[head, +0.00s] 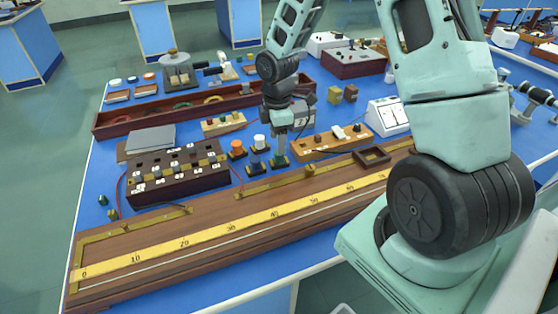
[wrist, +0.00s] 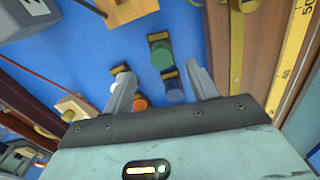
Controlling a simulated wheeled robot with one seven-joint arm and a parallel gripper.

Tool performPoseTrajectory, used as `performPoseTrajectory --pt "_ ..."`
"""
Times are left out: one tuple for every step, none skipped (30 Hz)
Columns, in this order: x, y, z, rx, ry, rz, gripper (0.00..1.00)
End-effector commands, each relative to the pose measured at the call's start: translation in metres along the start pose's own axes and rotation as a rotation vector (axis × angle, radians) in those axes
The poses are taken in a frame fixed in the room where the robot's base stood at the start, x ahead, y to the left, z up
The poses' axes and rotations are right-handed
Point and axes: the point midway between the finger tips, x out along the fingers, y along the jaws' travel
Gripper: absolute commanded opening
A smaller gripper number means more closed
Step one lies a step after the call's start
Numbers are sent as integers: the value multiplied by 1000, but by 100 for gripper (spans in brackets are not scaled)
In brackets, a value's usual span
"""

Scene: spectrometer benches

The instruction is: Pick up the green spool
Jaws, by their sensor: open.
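The green spool (wrist: 162,56) stands on a dark base with a brass-coloured edge, in the upper middle of the wrist view. My gripper (wrist: 160,70) is open and empty, with one finger on each side of the picture and the green spool showing beyond and between the tips. In the head view my gripper (head: 279,146) points down over the green spool (head: 279,161), which it partly hides. I cannot tell the exact height gap. A blue spool (wrist: 174,89), an orange spool (wrist: 141,102) and a white spool (wrist: 116,82) stand close by, nearer my palm.
A long wooden board with a yellow scale (head: 210,238) runs along the bench front. A dark resistance box (head: 175,178) stands left of the spools. A wooden block with terminals (head: 325,143) is to their right. A long wooden tray (head: 120,124) lies behind.

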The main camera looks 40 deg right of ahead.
Motion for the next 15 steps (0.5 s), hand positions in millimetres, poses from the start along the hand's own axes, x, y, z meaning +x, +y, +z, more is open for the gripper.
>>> performPoseTrajectory --pt "6 0 0 0 -1 -2 58" --pt "9 0 0 0 -1 -2 58" --pt "12 0 0 1 0 -1 58" --pt "13 0 0 1 0 -1 58" --pt "14 0 0 1 0 -1 58" --pt "16 0 0 1 0 -1 58" --pt "18 -1 0 1 -1 -2 58" --pt "21 -1 1 1 -1 -2 58" --pt "27 -2 1 1 -1 -3 58" --pt "31 -3 2 0 -2 -4 58" --pt "36 -3 2 0 -1 -4 58" --pt "42 -4 3 0 -2 -5 58" --pt "46 -4 3 -1 -2 -4 58" --pt "51 -4 3 -1 -1 -4 58" --pt "56 -4 3 0 -1 -3 58"
